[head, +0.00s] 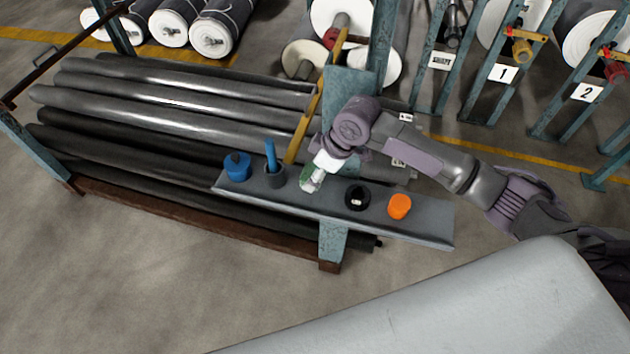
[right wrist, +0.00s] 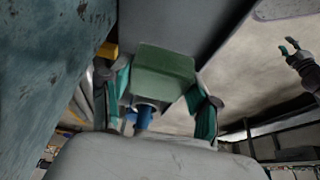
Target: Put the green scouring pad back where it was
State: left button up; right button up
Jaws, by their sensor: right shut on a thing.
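The green scouring pad (right wrist: 163,72) is a green block between the fingers of my right gripper (right wrist: 160,95) in the right wrist view. In the head view the right gripper (head: 311,182) is shut on the pad (head: 306,173), which is mostly hidden by the fingers. It is at the grey shelf (head: 430,222), between a dark cup and a black ring-shaped item. I cannot tell whether the pad touches the shelf.
On the shelf stand a blue item (head: 237,166), the dark cup (head: 274,176) with a blue handle in it, the black ring-shaped item (head: 357,198) and an orange cylinder (head: 399,206). Dark rolls (head: 170,98) lie in a rack behind. A yellow bar (head: 303,125) rises close to the gripper.

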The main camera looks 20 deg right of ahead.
jog(key=shift+f, duration=2.15)
jog(key=shift+f, duration=0.1)
jog(key=o, duration=1.1)
jog(key=v, duration=1.2)
jog(key=shift+a, duration=0.1)
